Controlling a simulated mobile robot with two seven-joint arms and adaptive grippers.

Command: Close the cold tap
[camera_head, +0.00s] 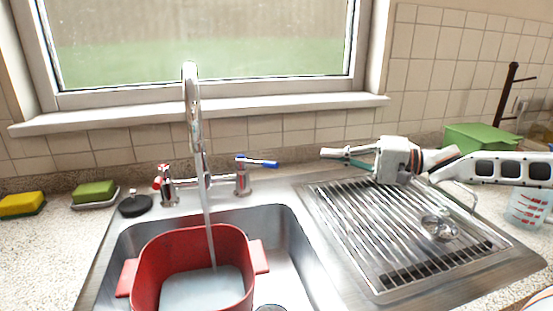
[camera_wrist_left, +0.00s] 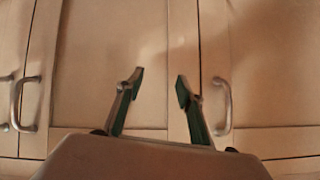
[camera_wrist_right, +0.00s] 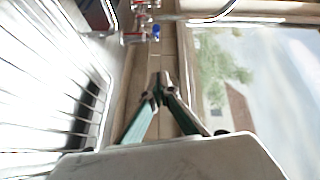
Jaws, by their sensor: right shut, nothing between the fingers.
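The cold tap is the blue-marked handle (camera_head: 262,163) on the right of the chrome faucet (camera_head: 195,110). Its lever points right, and its blue end also shows in the right wrist view (camera_wrist_right: 155,32). Water runs from the spout into a red pot (camera_head: 190,265) in the sink. My right gripper (camera_head: 325,153) is shut and empty, above the drainer's back edge, to the right of the blue lever and apart from it. The red-marked hot handle (camera_head: 162,178) is on the faucet's left. My left gripper (camera_wrist_left: 158,85) is open and empty, in front of wooden cabinet doors.
A metal drying rack (camera_head: 390,235) covers the drainer right of the sink, with a small glass item (camera_head: 440,228) on it. A green box (camera_head: 480,137) and measuring cup (camera_head: 527,208) stand at the right. Sponges (camera_head: 94,192) lie at the left. The window sill (camera_head: 210,112) runs behind the faucet.

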